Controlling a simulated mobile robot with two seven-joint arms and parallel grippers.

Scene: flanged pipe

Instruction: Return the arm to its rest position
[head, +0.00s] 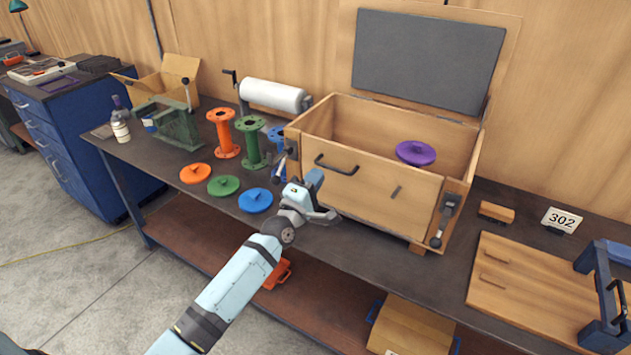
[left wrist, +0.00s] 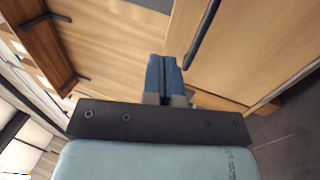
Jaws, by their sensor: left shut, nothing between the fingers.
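My left arm reaches in from the bottom of the head view. Its gripper (head: 312,184) is in front of the wooden crate (head: 372,195), near the crate's front left. In the left wrist view the two blue fingers of the gripper (left wrist: 165,75) are together with nothing between them. The crate's front wall and dark handle (left wrist: 202,35) show close beside the fingers. I cannot tell whether the gripper touches the crate. My right gripper does not show in either view.
The crate's lid (head: 430,57) stands open, and a purple disc (head: 416,153) is at the crate. Orange (head: 195,173), green (head: 223,185) and blue (head: 256,200) flange discs lie left of the gripper. Orange (head: 223,134) and green (head: 251,143) flanged pipes stand behind. A wooden board (head: 535,290) lies right.

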